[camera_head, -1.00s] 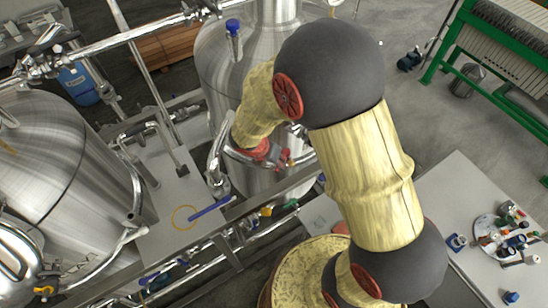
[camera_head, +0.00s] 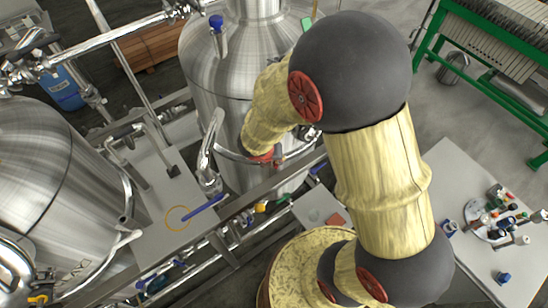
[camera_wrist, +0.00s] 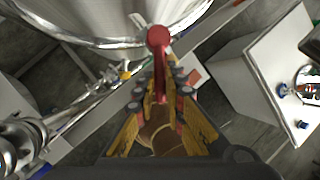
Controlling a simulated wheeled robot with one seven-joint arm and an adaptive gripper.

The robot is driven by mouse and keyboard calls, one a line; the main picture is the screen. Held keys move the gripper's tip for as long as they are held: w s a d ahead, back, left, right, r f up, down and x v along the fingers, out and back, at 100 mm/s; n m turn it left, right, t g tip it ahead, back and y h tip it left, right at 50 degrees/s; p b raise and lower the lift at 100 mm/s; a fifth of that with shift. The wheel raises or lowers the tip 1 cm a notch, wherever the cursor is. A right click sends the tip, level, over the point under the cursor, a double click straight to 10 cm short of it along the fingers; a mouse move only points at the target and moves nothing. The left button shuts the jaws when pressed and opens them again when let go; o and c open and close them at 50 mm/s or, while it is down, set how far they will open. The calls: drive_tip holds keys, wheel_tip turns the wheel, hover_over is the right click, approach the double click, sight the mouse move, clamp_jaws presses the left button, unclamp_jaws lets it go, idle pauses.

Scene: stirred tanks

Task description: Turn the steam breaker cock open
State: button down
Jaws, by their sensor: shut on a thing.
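In the wrist view, a red lever with a rounded end (camera_wrist: 158,38), seemingly the handle of the steam breaker cock, runs down between the yellow fingers of my gripper (camera_wrist: 160,88). The fingers are shut on the lever, and its rounded end sticks out beyond them towards the steel tank (camera_wrist: 85,22). The cock's body is hidden. In the head view, my arm reaches to the front of the middle tank (camera_head: 215,75). My fingers are mostly hidden there behind my wrist.
Steel pipes and a frame rail (camera_head: 262,190) run below the tank. A blue-handled valve lever (camera_head: 204,204) is left of my wrist. A second large tank (camera_head: 45,165) stands at left. A grey table (camera_head: 450,180) with small parts is at right.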

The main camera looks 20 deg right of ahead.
drive_tip(key=c, duration=1.9)
unclamp_jaws()
drive_tip(key=shift+o, duration=0.3)
drive_tip(key=v, duration=1.2)
drive_tip(key=shift+c, duration=0.2)
